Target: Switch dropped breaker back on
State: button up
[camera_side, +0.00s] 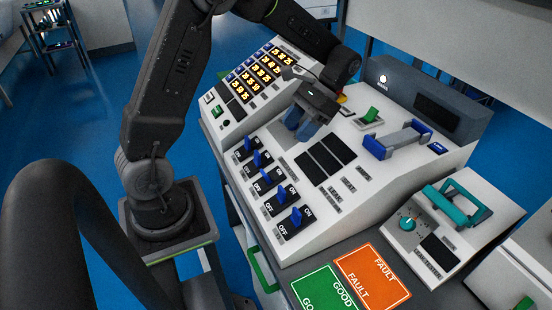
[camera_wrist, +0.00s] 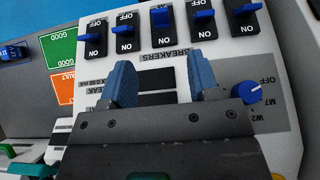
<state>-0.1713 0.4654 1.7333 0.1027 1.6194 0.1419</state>
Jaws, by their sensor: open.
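A row of several breakers with blue levers runs along the left of the sloped white console (camera_side: 300,245) in the side view. In the wrist view the row lies across the top, with ON printed nearest my gripper. The middle breaker's lever (camera_wrist: 160,17) covers its OFF label and looks tilted to the OFF side; it also shows in the side view (camera_side: 267,177). Neighbouring levers (camera_wrist: 123,30) (camera_wrist: 203,15) leave OFF showing and sit differently. My gripper (camera_wrist: 162,82) is open and empty, its blue fingers apart. In the side view my gripper (camera_side: 300,123) is above the console, behind the row.
A blue rotary knob (camera_wrist: 247,92) is close by the right finger in the wrist view. Orange FAULT (camera_side: 372,278) and green GOOD (camera_side: 325,292) areas lie at the front.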

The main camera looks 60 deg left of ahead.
aim_at(264, 173)
jog(key=s+f+t, duration=0.1)
jog(key=s+f, duration=0.2)
jog(key=s+f+t, duration=0.1)
jog(key=s+f, duration=0.2)
jog(key=f, duration=0.1)
jog(key=s+f+t, duration=0.1)
jog(key=s+f, duration=0.2)
jog(key=f, duration=0.1)
jog(key=shift+d, duration=0.1)
dwell(0.4)
jog(key=c, duration=0.9)
jog(key=shift+w+r+g, duration=0.1)
jog(key=shift+w+g, duration=0.2)
jog(key=shift+g, duration=0.7)
jog(key=shift+w+g, duration=0.25)
jog(key=shift+g, duration=0.75)
jog(key=o, duration=0.9)
